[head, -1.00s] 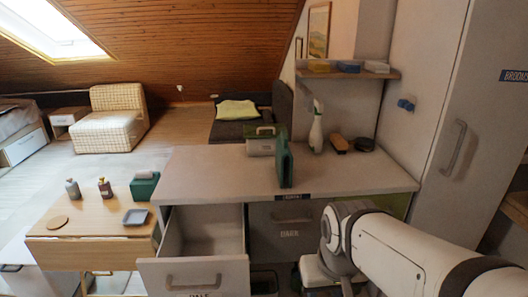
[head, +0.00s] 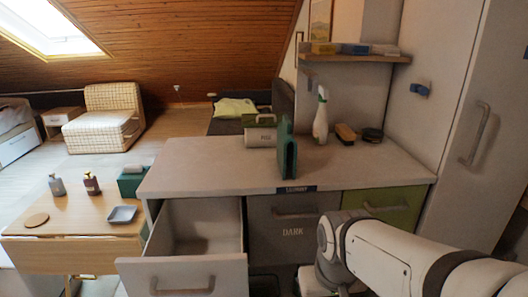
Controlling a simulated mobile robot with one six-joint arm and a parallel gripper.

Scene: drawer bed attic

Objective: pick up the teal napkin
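I cannot make out a teal napkin for certain in this view. A dark teal box (head: 131,182) stands on the small wooden table at left, with a pale top. A tall dark green upright thing (head: 287,152) stands on the counter; I cannot tell what it is. My white arm reaches in from the lower right, in front of the counter. Its fingers do not show, so I cannot see whether they hold anything.
Bottles and a dish (head: 122,214) are on the wooden table (head: 70,222). The counter's left part is clear.

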